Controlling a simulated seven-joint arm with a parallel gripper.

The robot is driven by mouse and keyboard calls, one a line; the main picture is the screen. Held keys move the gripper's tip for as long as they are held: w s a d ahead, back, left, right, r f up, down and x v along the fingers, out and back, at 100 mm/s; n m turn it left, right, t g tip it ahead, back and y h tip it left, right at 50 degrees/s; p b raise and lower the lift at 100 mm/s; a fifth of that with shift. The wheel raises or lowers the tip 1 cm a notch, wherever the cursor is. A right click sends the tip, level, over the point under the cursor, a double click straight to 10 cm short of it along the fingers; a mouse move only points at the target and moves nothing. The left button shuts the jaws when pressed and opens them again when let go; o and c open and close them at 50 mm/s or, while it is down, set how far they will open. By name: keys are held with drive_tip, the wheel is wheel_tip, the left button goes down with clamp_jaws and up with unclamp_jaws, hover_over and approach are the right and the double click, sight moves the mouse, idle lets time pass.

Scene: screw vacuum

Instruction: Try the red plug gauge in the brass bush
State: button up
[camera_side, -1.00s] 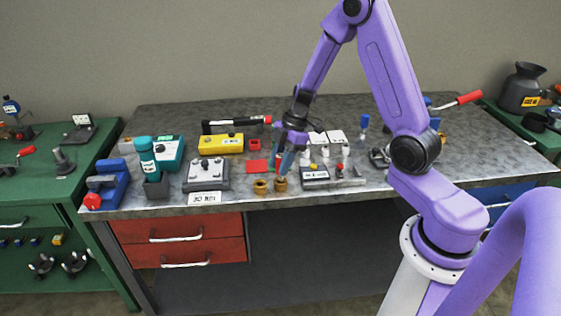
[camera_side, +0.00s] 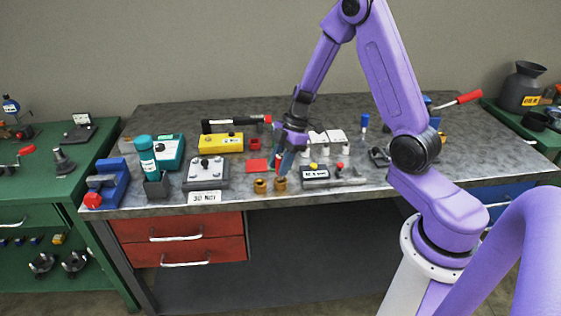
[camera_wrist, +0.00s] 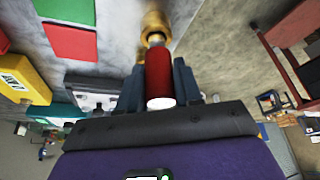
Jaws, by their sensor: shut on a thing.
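My gripper (camera_side: 284,165) is shut on the red plug gauge, and its fingers point down. The red handle (camera_wrist: 158,76) with its white end shows between the fingers in the wrist view; a little of it shows in the side view (camera_side: 278,166). The gauge's metal end points at a brass bush (camera_wrist: 155,22), the right one of two at the bench's front edge, also in the side view (camera_side: 281,185). The tip meets the bush's mouth in the wrist view; I cannot tell how far it is inside. The other brass bush (camera_side: 260,186) stands close on the left.
A red square (camera_side: 257,166) lies behind the bushes. A grey plate fixture (camera_side: 206,173) stands to the left, with a white label card (camera_side: 204,197) in front. A small labelled box (camera_side: 315,173) is close on the right. The bench's front edge is just before the bushes.

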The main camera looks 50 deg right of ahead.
sight(278, 157)
drive_tip(key=shift+f, duration=1)
idle(0.9)
idle(0.6)
drive_tip(key=shift+r, duration=3)
drive_tip(key=shift+r, duration=0.1)
